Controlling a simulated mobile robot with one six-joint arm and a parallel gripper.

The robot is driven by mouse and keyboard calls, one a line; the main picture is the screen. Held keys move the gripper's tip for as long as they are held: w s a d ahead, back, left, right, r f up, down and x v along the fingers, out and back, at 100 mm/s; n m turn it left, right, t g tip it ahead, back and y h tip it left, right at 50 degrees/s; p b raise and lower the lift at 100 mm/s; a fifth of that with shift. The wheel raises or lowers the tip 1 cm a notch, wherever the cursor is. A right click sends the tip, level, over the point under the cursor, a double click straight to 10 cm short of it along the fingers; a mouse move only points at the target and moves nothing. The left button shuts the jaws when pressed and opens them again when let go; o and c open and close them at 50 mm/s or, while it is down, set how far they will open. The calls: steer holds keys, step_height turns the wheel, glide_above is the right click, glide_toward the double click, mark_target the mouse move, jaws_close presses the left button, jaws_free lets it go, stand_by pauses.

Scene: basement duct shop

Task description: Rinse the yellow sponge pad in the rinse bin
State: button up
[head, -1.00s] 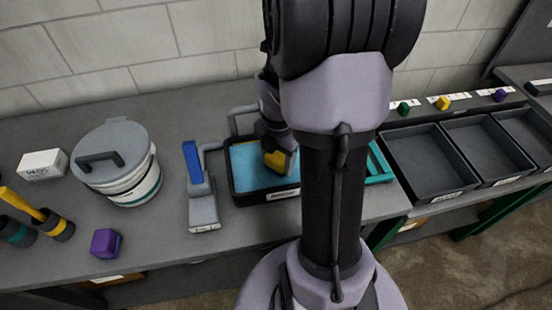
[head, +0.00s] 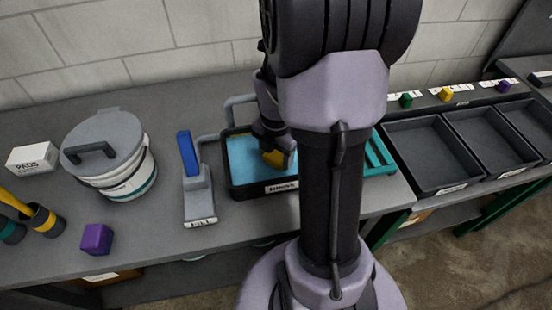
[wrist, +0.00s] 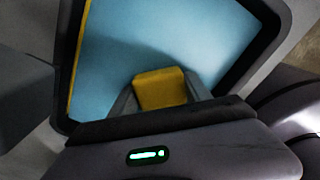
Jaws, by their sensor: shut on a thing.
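The yellow sponge pad (head: 273,158) is held between the fingers of my gripper (head: 276,150), down inside the rinse bin (head: 235,188). The bin is a black tray filled with light blue water. In the wrist view the pad (wrist: 160,88) sits between both fingers against the blue water (wrist: 170,40). How deep the pad is in the water cannot be told. My arm hides the right part of the bin in the head view.
A grey device with a blue lever (head: 197,185) stands just left of the bin. A lidded bucket (head: 125,180), a purple block (head: 96,239) and a white box (head: 32,158) are further left. A green rack (head: 379,160) and dark trays (head: 432,184) are right.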

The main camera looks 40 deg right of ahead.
mark_target(276, 155)
steer(key=shift+f, duration=0.6)
stand_by(1.2)
step_height(276, 155, up, 7)
steer(key=p, duration=0.6)
steer(key=shift+p, duration=0.35)
